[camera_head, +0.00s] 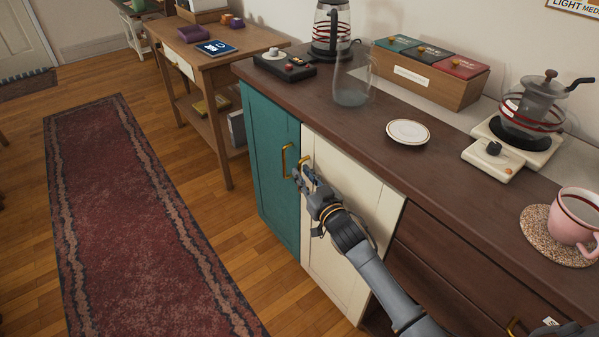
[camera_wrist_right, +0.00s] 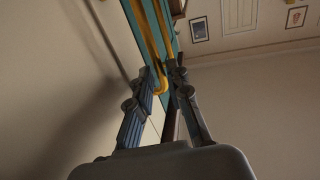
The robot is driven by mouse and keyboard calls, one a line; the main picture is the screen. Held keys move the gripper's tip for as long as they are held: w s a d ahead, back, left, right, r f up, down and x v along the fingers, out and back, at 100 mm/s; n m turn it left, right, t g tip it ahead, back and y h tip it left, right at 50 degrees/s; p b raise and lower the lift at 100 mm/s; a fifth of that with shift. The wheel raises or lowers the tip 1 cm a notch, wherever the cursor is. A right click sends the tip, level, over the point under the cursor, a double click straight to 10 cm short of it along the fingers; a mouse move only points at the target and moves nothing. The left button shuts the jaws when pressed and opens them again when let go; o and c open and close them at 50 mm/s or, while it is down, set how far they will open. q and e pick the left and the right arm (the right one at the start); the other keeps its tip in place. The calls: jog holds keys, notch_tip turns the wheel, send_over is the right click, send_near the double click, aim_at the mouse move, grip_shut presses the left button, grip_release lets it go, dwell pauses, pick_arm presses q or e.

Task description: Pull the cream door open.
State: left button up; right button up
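The cream door (camera_head: 340,215) is the right leaf of a low cabinet and stands shut beside a teal door (camera_head: 268,165). A brass handle (camera_head: 304,162) is on the cream door's upper left part; the teal door's brass handle (camera_head: 284,160) is just left of it. My right gripper (camera_head: 304,174) is at the cream door's handle and hides part of it. In the wrist view, a brass handle (camera_wrist_right: 162,78) stands between the fingertips of my right gripper (camera_wrist_right: 162,77), with the fingers apart. My left gripper is not in view.
The dark countertop (camera_head: 445,185) holds a glass jug (camera_head: 352,85), a saucer (camera_head: 408,132), a coffee maker (camera_head: 530,110) and a pink mug (camera_head: 573,222). Dark drawers (camera_head: 470,265) are right of the cream door. The wooden floor (camera_head: 240,250) before the cabinet is clear, with a red rug (camera_head: 135,210) further left.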

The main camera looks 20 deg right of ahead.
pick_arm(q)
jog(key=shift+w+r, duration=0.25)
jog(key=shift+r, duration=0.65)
pick_arm(e)
jog(key=shift+w+a, duration=0.2)
jog(key=shift+w, duration=1.15)
jog(key=shift+c, duration=0.4)
grip_shut()
jog(key=shift+f, duration=0.1)
